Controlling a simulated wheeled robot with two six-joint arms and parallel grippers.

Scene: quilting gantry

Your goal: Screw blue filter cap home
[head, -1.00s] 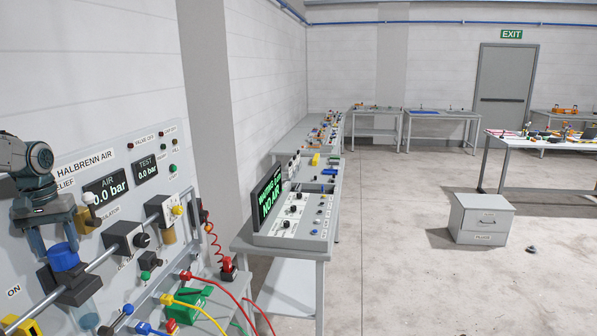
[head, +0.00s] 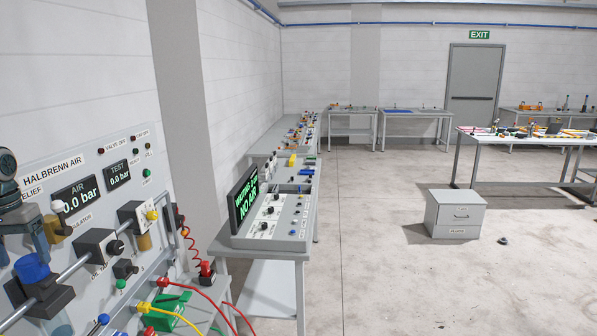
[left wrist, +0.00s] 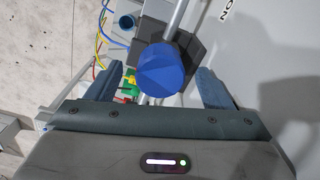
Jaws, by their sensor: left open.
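The blue filter cap (head: 31,266) sits on top of a black filter body (head: 45,296) on the air panel, at the lower left of the head view. A clear bluish bowl (head: 62,325) hangs under that body. My left gripper (head: 22,248) is just above the cap, pointing down, with its fingers apart. In the left wrist view the cap (left wrist: 165,70) lies between the two spread fingers (left wrist: 160,78), with visible gaps on both sides. Whether the cap is fully seated cannot be told. My right gripper is not in view.
A grey pipe (head: 72,268) runs through the filter body to a regulator (head: 98,246) close beside it. Red and yellow hoses (head: 200,294) lie over the bench front. A console (head: 275,218) reads "NO AIR". Open floor lies right, with a grey cabinet (head: 455,213).

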